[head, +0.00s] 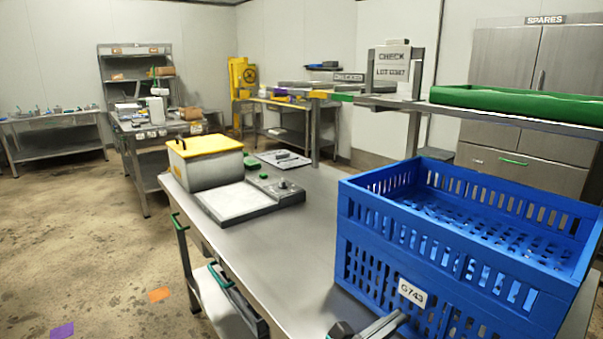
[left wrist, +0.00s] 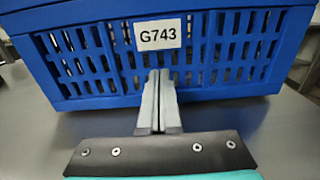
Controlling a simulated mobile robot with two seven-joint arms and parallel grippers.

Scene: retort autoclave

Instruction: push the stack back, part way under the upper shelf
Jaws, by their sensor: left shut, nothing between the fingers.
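The stack is blue slatted crates (head: 455,240) on the steel bench (head: 300,235) at the right, with a white G743 label on the front. The top crate looks empty. In the left wrist view the crate front (left wrist: 90,70) fills the upper part. My left gripper (head: 402,316) is shut and empty, its fingertips at the crate front just below the label; they also show in the left wrist view (left wrist: 160,74). I cannot tell whether they touch it. The upper shelf (head: 480,120) runs behind the stack, above the bench. My right gripper is not in view.
A green tray (head: 520,103) lies on the upper shelf. Left of the stack, a scale (head: 250,200) and a grey box with a yellow lid (head: 205,162) stand on the bench. The bench between them and the stack is clear. A shelf post (head: 413,132) stands behind the stack.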

